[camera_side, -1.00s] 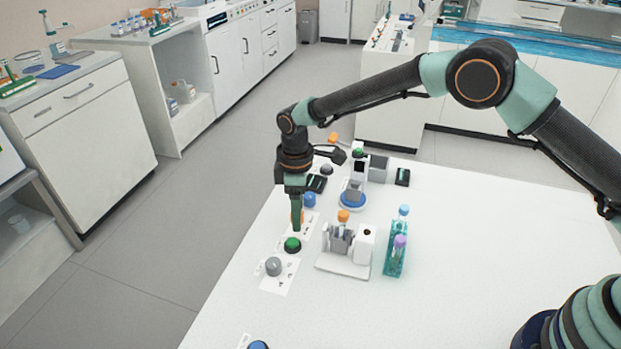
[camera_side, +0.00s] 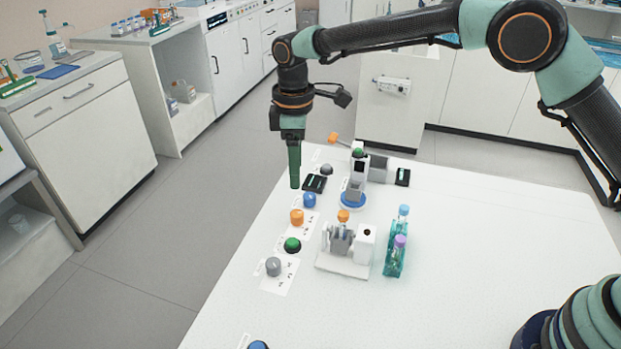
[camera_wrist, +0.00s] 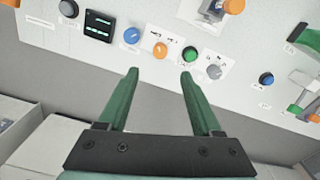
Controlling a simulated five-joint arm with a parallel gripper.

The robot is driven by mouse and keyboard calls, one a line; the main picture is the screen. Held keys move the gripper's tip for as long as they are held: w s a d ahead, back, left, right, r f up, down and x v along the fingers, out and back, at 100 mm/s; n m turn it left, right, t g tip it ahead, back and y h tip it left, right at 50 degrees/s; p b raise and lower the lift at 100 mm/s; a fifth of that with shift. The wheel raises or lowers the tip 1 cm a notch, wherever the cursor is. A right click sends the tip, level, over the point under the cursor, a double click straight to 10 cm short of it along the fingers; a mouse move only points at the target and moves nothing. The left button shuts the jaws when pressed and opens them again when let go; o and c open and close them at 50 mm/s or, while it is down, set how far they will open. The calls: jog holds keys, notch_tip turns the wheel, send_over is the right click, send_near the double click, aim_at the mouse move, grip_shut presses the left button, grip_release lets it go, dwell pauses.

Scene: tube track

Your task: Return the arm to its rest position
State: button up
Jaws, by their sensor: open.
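My gripper (camera_side: 295,185) hangs from my raised arm, pointing down above the far left edge of the white table (camera_side: 470,260). In the wrist view its two green fingers (camera_wrist: 158,72) are apart with nothing between them. Below and in front of the fingertips is a row of knobs and buttons: a blue knob (camera_side: 309,200), an orange knob (camera_side: 297,216), a green button (camera_side: 292,245) and a grey knob (camera_side: 273,266). The gripper is clear of all of them.
A white device holding an orange-capped tube (camera_side: 343,216) stands mid-table, beside a teal rack (camera_side: 396,255) with blue- and purple-capped tubes. Behind are a device on a blue base (camera_side: 353,200) and small black boxes (camera_side: 402,177).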

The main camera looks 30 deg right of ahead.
jog(key=shift+r, duration=0.15)
jog(key=s+d+r+m+t, duration=0.3)
jog(key=s+d+r+m, duration=0.4)
jog(key=d+r, duration=0.6)
jog(key=s+d+m+t, duration=0.1)
jog(key=s+d+m, duration=0.1)
jog(key=s+d, duration=0.2)
jog(key=s+d+f+m+t, duration=0.1)
jog(key=s+d+m, duration=0.2)
jog(key=s, duration=0.6)
jog(key=shift+s+d+t, duration=0.3)
jog(key=shift+s+d, duration=0.05)
jog(key=shift+d, duration=0.9)
